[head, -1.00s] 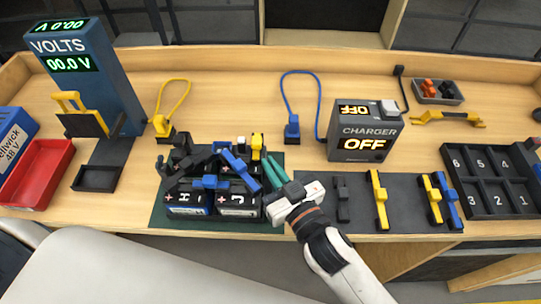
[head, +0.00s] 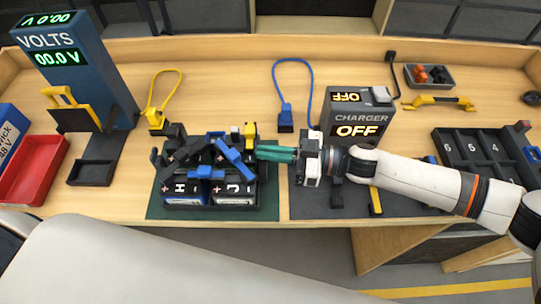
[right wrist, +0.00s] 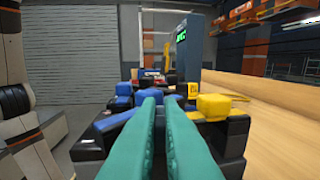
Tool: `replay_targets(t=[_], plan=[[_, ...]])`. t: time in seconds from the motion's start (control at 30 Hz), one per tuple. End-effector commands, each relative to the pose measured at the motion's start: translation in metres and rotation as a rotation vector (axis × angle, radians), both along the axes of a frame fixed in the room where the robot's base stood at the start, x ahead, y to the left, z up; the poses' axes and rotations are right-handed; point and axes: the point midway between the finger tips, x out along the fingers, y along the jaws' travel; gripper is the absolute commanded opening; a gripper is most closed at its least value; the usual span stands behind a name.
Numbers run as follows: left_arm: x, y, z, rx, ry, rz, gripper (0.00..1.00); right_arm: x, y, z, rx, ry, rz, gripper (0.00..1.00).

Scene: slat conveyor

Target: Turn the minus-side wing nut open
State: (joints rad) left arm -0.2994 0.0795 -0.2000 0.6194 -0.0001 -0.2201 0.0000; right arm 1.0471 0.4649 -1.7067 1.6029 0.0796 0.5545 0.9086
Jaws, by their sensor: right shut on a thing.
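My right gripper (head: 262,151) comes in level from the right, its teal fingers at the right edge of the battery pack (head: 208,190). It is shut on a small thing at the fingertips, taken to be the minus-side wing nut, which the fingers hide. The fingers also fill the middle of the right wrist view (right wrist: 163,105). There a blue piece (right wrist: 118,119) lies just left of them and a yellow block (right wrist: 220,105) just right. In the head view, a blue lever (head: 236,160) lies left of the fingertips. My left gripper is not in view.
The charger (head: 353,128) reads OFF and stands behind my right forearm. The voltmeter (head: 68,62) reads 00.0 V. A red tray (head: 38,168) is at the left, a black numbered rack (head: 470,160) at the right. A blue cable loop (head: 295,62) stands behind the pack.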

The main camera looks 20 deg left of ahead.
Motion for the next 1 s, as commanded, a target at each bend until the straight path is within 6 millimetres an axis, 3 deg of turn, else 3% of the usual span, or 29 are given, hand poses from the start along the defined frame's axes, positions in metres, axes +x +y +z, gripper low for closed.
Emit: replay_targets(t=[0.3, 0.87, 0.9, 1.0], plan=[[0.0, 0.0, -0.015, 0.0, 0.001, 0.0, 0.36, 0.001, 0.002, -0.002, 0.0, 0.0, 0.13, 0.0], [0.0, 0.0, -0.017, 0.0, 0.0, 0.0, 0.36, 0.0, 0.002, -0.001, 0.002, 0.001, 0.159, 0.0], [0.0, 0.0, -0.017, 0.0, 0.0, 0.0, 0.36, 0.0, 0.002, -0.001, 0.002, 0.001, 0.159, 0.11], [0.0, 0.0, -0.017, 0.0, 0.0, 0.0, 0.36, 0.0, 0.002, -0.001, 0.002, 0.001, 0.158, 0.27]])
